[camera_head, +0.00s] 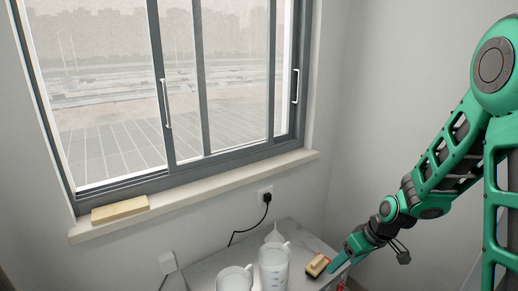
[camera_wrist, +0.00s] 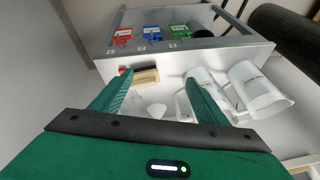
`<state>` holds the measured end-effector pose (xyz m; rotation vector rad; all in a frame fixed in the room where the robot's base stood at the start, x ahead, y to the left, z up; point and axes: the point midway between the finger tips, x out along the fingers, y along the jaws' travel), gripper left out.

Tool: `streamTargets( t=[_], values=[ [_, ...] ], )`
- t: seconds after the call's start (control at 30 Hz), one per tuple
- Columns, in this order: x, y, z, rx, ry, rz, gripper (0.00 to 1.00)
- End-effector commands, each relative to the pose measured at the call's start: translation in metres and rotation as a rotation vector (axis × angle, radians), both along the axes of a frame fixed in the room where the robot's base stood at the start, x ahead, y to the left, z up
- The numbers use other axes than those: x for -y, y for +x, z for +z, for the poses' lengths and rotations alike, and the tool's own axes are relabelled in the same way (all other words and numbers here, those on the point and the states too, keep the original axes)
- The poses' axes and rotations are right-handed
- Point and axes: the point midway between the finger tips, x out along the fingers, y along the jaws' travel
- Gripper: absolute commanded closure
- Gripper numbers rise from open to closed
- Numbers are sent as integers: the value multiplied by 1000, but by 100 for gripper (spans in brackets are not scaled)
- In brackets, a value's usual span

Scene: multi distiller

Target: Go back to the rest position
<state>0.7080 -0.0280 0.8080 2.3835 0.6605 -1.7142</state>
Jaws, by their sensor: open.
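My green arm reaches in from the right in the head view. My gripper (camera_head: 341,260) is low at the right end of the grey surface, close to a small tan and black block (camera_head: 317,265). In the wrist view my gripper (camera_wrist: 160,92) has its two green fingers spread wide with nothing held between them. The tan block (camera_wrist: 146,77) shows beyond the fingertips and looks apart from them.
White jugs (camera_head: 273,267) and (camera_head: 234,279) stand left of the gripper; they also show in the wrist view (camera_wrist: 255,92). A panel with red, blue and green parts (camera_wrist: 152,32) lies beyond. A black cable (camera_head: 250,228) hangs from the wall socket. A window sill (camera_head: 200,192) holds a tan block.

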Motion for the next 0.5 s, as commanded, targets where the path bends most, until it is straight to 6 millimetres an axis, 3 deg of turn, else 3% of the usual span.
streamTargets(
  t=[0.1,0.5],
  values=[
    [1,-10,33,9,-21,-41,32],
    [14,-61,123,29,-90,-225,32]
  ],
)
